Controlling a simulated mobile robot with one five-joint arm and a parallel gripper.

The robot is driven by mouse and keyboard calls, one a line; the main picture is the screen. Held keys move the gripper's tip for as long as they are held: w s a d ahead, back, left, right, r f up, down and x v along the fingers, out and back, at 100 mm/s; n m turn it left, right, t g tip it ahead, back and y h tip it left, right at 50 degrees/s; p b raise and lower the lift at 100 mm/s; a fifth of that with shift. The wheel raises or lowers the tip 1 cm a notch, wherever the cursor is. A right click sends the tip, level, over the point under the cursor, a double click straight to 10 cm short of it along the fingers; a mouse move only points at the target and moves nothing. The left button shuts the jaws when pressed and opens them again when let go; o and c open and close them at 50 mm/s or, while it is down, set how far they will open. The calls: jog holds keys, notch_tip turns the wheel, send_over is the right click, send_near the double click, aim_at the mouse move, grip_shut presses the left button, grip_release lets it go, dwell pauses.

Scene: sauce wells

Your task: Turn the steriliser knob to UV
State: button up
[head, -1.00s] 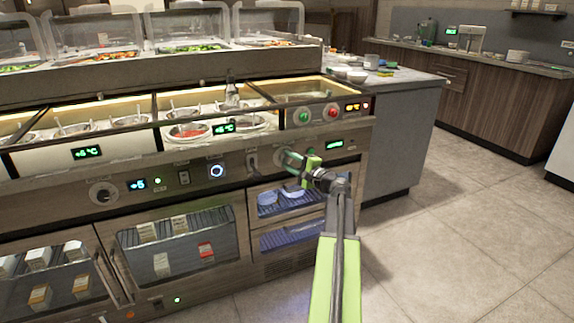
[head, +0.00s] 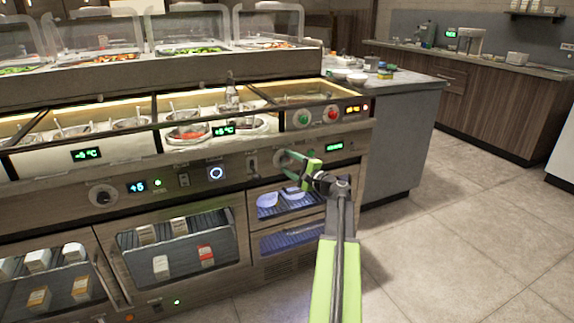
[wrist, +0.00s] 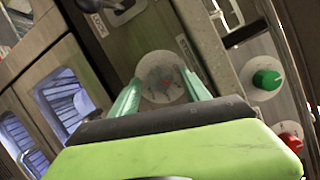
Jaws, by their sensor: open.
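The steriliser knob is a round grey dial (wrist: 160,78) with a small red mark, on the counter's front panel above the lit steriliser drawers (head: 282,199). In the wrist view it sits between the two green fingers of my gripper (wrist: 161,92), which are open on either side of it. I cannot tell whether the fingers touch it. In the head view my gripper (head: 290,166) is at the panel and partly covers the dial (head: 281,158). The lettering around the dial is too small to read.
A green button (wrist: 266,80) and a red button (wrist: 288,142) sit beside the dial in the wrist view. A green display (head: 334,146) is right of my gripper. A larger knob (head: 102,196) is far left on the panel. The floor (head: 450,230) at right is clear.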

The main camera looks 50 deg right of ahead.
jog(key=s+a, duration=0.1)
jog(key=s, duration=1.6)
jog(key=shift+s+f+b, duration=0.15)
jog(key=shift+f+b, duration=0.2)
jog(key=shift+a, duration=0.1)
